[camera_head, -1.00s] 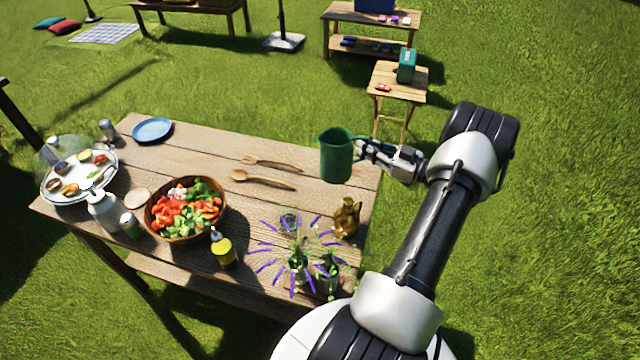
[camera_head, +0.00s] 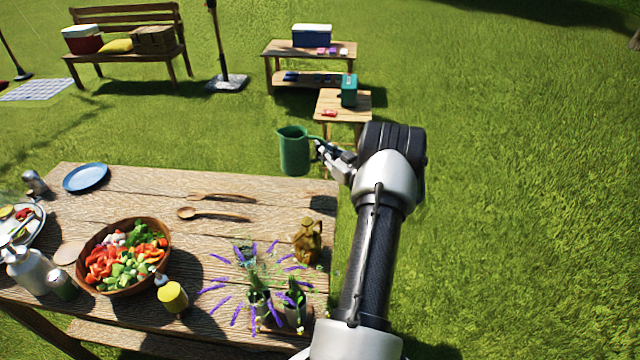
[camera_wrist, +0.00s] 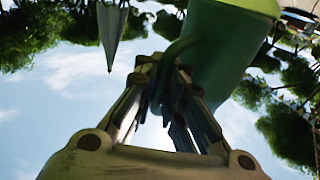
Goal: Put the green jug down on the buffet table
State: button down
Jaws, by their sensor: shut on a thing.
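The green jug (camera_head: 294,152) is upright in my gripper (camera_head: 326,151), over or just beyond the far right corner of the wooden table in the head view. I cannot tell its exact height above the table. In the wrist view my gripper (camera_wrist: 170,95) is shut around the handle of the jug (camera_wrist: 222,55). The wooden buffet table (camera_head: 130,186) carries a salad bowl and other dishes. Its far right part, near the wooden spoons, is bare.
On the table are a blue plate (camera_head: 86,177), wooden spoon (camera_head: 212,215), salad bowl (camera_head: 84,250), yellow bottle (camera_head: 172,297), amber jug (camera_head: 307,241) and lavender flowers (camera_head: 258,285). A small side table (camera_head: 343,103) and a bench (camera_head: 128,45) stand beyond on the grass.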

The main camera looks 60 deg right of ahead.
notch_tip(320, 180, down, 11)
jog(key=b, duration=0.3)
jog(key=shift+r, duration=0.1)
jog(key=c, duration=2.2)
grip_release()
jog(key=shift+f, duration=0.25)
jog(key=o, duration=0.5)
